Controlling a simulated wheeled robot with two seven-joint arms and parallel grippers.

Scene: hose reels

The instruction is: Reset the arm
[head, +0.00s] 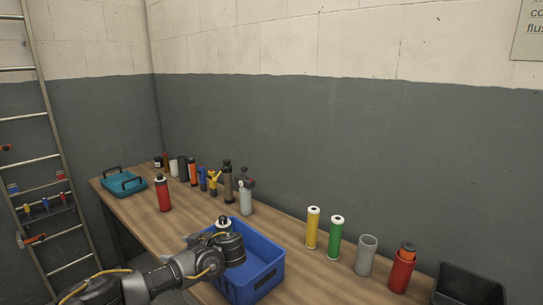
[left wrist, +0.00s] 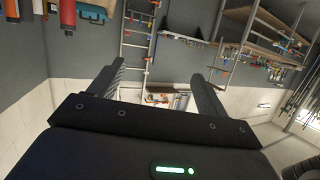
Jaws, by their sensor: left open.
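My left arm comes in from the lower left in the head view, and its dark end (head: 230,248) is over the blue bin (head: 268,277). The fingers are hard to make out there. In the left wrist view my left gripper (left wrist: 156,85) has its two dark fingers wide apart with nothing between them. A small item with a pale top (head: 222,223) shows just behind the arm's end; I cannot tell whether it stands in the bin. My right gripper is not in view.
A wooden bench (head: 180,228) runs along the wall. A red bottle (head: 163,194), a teal case (head: 124,182) and several bottles stand at the back. Yellow (head: 312,228), green (head: 335,238), grey (head: 365,255) and red (head: 402,270) cylinders stand right of the bin. A ladder (head: 45,130) leans left.

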